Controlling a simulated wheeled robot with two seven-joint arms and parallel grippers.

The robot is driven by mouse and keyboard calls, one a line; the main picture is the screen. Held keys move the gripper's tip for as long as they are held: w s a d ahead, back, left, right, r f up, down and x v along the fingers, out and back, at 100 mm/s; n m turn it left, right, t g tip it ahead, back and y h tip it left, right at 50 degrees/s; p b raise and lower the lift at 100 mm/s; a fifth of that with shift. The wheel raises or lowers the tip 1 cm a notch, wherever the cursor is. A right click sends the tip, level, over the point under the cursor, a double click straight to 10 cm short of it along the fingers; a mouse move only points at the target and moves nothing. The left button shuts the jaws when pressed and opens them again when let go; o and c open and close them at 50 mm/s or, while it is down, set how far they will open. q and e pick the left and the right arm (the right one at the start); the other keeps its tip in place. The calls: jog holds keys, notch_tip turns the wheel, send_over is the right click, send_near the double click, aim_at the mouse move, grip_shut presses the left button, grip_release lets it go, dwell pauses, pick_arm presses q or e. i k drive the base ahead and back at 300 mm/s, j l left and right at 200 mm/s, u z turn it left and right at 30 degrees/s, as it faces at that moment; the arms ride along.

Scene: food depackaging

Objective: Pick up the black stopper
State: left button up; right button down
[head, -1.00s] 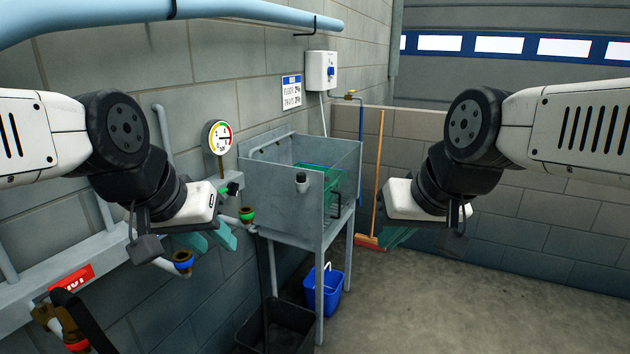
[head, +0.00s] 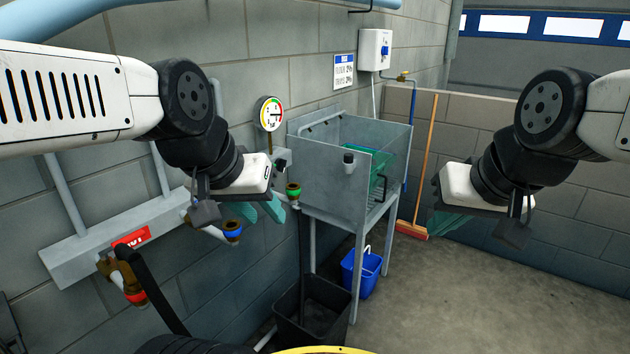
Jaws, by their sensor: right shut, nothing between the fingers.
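A small dark cylinder with a paler lower part, which looks like the black stopper (head: 348,160), is at the near outer wall of the grey metal sink (head: 330,190). How it is held there is too small to tell. My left gripper (head: 260,211) is to the left of the sink in the picture, in front of the wall pipes. Its teal fingers are apart, with nothing seen between them. My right gripper (head: 452,222) is to the right of the sink, its teal fingers shut and empty, partly hidden by its own body. Neither gripper touches the stopper.
A dial gauge (head: 270,114) and valves with coloured rings (head: 231,231) are on the left wall. A black bin (head: 312,318) and a blue bucket (head: 362,272) stand under the sink. A broom (head: 424,165) leans behind. The floor at right is clear.

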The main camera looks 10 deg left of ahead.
aim_at(348, 158)
jog(key=i+l+u, duration=0.15)
jog(key=i+l, duration=0.55)
jog(key=i+l+u, duration=0.2)
jog(key=i+l, duration=0.45)
jog(key=l, duration=0.2)
